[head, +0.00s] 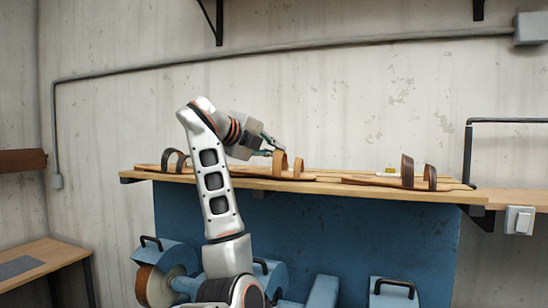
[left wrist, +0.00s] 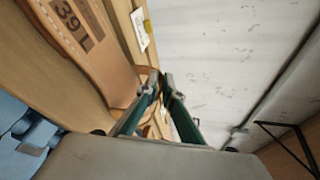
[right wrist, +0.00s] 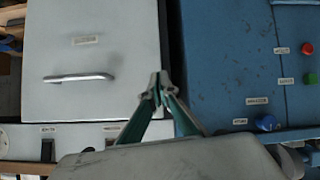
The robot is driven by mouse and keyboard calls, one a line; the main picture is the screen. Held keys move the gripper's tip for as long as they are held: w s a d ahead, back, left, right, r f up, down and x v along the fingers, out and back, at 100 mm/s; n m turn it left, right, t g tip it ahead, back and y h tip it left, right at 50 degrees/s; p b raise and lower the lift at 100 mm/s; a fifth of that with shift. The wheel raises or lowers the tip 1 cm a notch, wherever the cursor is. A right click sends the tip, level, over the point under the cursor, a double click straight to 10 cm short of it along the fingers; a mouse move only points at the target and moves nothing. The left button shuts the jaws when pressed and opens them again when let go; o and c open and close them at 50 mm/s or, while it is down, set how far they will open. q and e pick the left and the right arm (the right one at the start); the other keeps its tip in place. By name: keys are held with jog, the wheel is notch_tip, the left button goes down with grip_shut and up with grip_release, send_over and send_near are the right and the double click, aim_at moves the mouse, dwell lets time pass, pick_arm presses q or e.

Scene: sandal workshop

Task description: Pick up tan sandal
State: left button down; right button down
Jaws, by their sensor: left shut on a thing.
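The tan sandal (head: 262,172) lies in the middle of the wooden shelf, with light tan straps standing up from its sole. In the left wrist view its sole (left wrist: 95,50) shows a "39" mark. My left gripper (head: 277,148) reaches down from the left at the straps. In the left wrist view its fingertips (left wrist: 165,80) are shut on a tan strap. The exact grip is partly hidden by the fingers. My right gripper (right wrist: 159,80) shows only in its own wrist view. Its fingertips are together, with nothing visible between them.
A sandal with a dark strap (head: 173,162) lies at the left of the shelf (head: 400,193), and one with brown straps (head: 407,170) at the right. The concrete wall is close behind. Blue machines stand below. A grey cabinet (right wrist: 90,75) faces my right gripper.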

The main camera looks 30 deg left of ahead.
pick_arm(q)
notch_tip(320, 180, up, 20)
jog(key=p, duration=0.1)
jog(key=shift+f, duration=0.15)
dwell(0.6)
